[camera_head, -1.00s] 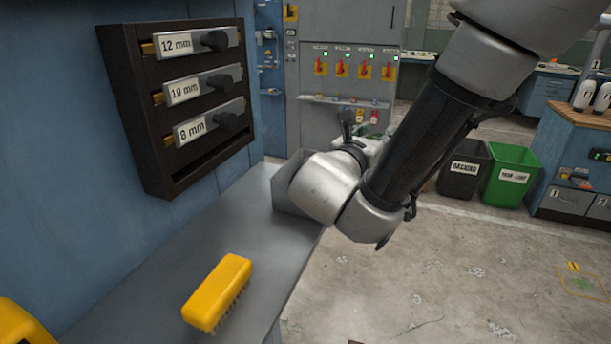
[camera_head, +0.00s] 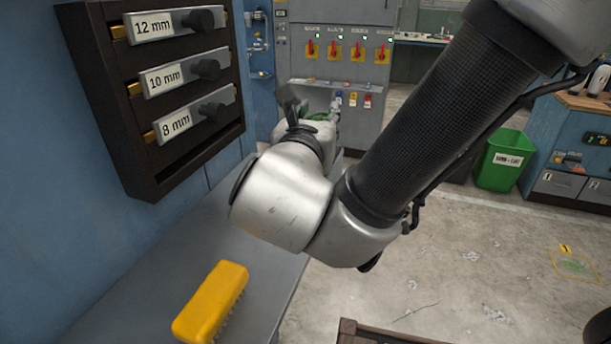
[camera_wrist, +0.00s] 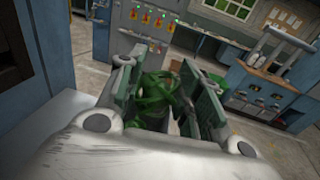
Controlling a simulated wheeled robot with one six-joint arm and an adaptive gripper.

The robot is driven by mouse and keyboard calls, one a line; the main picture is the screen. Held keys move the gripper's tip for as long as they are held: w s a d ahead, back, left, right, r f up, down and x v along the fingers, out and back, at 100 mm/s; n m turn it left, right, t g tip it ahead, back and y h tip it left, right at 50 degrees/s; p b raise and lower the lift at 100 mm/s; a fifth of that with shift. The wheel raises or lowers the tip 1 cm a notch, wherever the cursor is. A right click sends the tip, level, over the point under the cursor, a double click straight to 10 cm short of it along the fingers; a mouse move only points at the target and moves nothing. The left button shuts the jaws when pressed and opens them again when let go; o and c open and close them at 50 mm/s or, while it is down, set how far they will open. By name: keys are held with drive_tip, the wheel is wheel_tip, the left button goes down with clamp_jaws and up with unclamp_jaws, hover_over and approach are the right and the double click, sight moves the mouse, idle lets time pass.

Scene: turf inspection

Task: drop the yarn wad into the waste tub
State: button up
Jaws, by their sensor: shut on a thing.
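A tangled green yarn wad (camera_wrist: 152,100) sits between the two fingers of my gripper (camera_wrist: 158,78) in the wrist view. My gripper is shut on it. In the head view the gripper (camera_head: 305,112) is partly hidden behind my wrist, above the far end of the grey bench, with a bit of green showing beside it. A green bin with a white label (camera_head: 505,160) stands on the floor at right, well apart from the gripper. I cannot tell for certain which container is the waste tub.
A yellow brush (camera_head: 210,303) lies on the grey bench (camera_head: 265,250). A dark rack with labelled handles (camera_head: 122,110) hangs on the blue wall at left. A grey cabinet with red switches (camera_head: 345,25) stands behind. The floor at right is mostly clear.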

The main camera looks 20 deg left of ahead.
drive_tip(key=shift+f, duration=0.3)
drive_tip(key=o, duration=0.8)
drive_tip(key=s, duration=1.2)
drive_tip(key=shift+d+r, duration=0.35)
drive_tip(key=shift+d, duration=0.05)
drive_tip(key=shift+w, duration=0.1)
